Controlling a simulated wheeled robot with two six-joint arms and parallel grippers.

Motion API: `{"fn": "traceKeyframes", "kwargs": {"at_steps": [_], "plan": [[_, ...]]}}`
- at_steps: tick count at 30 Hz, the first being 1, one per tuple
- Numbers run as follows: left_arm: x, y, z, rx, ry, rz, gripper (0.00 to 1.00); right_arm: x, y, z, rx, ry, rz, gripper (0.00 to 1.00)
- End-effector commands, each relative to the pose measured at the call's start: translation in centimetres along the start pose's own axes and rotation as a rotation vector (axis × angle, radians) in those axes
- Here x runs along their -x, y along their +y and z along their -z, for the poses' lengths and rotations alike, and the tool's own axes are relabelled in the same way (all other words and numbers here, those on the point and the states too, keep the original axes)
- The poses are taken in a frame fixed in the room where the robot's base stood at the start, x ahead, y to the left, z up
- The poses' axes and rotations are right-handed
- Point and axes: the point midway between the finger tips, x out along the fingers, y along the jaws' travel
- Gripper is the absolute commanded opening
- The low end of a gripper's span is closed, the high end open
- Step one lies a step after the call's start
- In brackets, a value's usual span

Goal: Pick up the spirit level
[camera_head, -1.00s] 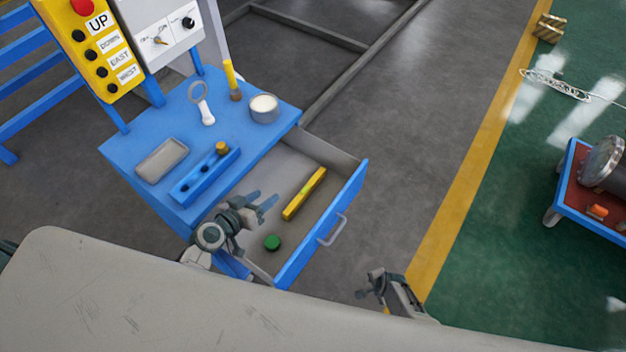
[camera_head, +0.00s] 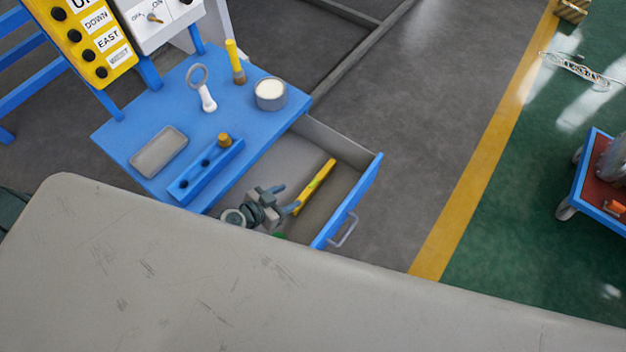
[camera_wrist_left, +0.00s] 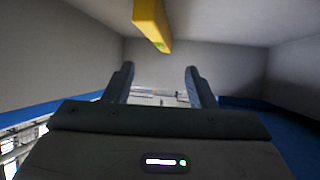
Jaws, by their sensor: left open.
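The yellow spirit level (camera_head: 317,184) lies in the open drawer of the blue cabinet in the head view. In the left wrist view the level (camera_wrist_left: 151,22) shows at the top, beyond and above the fingertips. My left gripper (camera_head: 287,199) is inside the drawer, just left of the level's near end. In the left wrist view its two fingers (camera_wrist_left: 159,82) stand apart with nothing between them. Whether a finger touches the level cannot be told. My right gripper is not in view.
The drawer front (camera_head: 349,204) and its walls surround the level. A green round item (camera_head: 279,236) is mostly hidden by the grey surface (camera_head: 200,270) in front.

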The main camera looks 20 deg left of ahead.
Motion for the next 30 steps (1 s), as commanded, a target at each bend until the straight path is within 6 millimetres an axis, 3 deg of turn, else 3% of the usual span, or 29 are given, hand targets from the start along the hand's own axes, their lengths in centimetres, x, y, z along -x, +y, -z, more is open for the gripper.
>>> {"fn": "traceKeyframes", "kwargs": {"at_steps": [9,16,24,30], "plan": [[-4.6,0.1,-0.1,-0.009,-0.001,-0.004,0.51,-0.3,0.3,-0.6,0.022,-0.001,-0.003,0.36],[-6.4,0.1,0.1,-0.01,0.0,-0.004,0.51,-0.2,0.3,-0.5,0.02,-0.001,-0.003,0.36],[-10.2,-0.1,0.1,-0.009,0.0,-0.003,0.51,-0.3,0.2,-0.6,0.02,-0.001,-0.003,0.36],[-10.7,-0.1,0.1,-0.009,-0.002,-0.004,0.51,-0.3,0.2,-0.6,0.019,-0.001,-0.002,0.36]]}}
